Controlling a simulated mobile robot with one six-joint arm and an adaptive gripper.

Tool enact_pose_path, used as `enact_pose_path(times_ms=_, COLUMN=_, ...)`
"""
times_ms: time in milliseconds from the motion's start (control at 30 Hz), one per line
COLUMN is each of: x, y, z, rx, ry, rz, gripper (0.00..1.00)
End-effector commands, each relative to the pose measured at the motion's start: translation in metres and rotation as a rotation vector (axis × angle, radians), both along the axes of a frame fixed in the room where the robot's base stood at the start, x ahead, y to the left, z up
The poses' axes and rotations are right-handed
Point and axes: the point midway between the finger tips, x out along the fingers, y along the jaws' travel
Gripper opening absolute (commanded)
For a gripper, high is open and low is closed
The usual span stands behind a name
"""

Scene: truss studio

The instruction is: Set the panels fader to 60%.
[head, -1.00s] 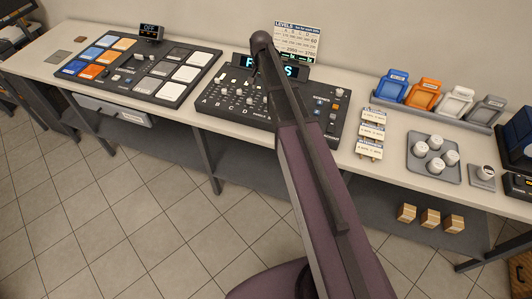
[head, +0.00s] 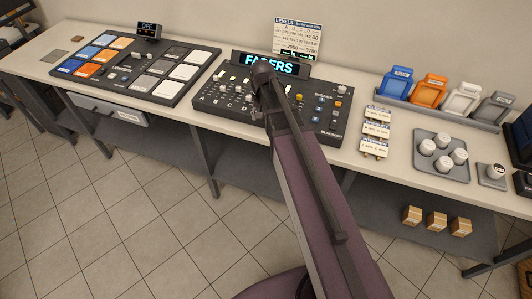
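The fader console (head: 325,135) is a dark panel with several small knobs and sliders, standing on the long counter. Its raised display (head: 270,65) reads FADERS. Letters A, B, C and more run along its front left edge. I cannot read which slider is the panels fader. A levels card (head: 298,40) with rows of numbers stands behind the display. My arm reaches over the console, and my gripper (head: 258,113) is low over its middle sliders, mostly hidden by my wrist. I cannot tell whether it touches a slider, nor how far its fingers are apart.
Left on the counter (head: 400,180) is a second console (head: 150,100) with coloured and white pads and a display (head: 149,30) reading OFF. To the right are small cards (head: 376,130), a rack of coloured holders (head: 428,92) and a tray (head: 430,172) with white cups.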

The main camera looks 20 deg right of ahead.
Motion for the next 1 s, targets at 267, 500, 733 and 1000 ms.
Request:
enact_pose_path(times_ms=267, x=-0.038, y=0.008, z=-0.021, rx=0.0, ry=0.0, rz=0.079, gripper=0.69)
enact_pose_path(times_ms=500, x=-0.068, y=0.013, z=-0.036, rx=0.0, ry=0.0, rz=0.147, gripper=0.69)
enact_pose_path(times_ms=733, x=-0.093, y=0.017, z=-0.048, rx=0.0, ry=0.0, rz=0.207, gripper=0.69)
enact_pose_path(times_ms=1000, x=-0.108, y=0.019, z=-0.055, rx=-0.001, ry=0.0, rz=0.247, gripper=0.69)
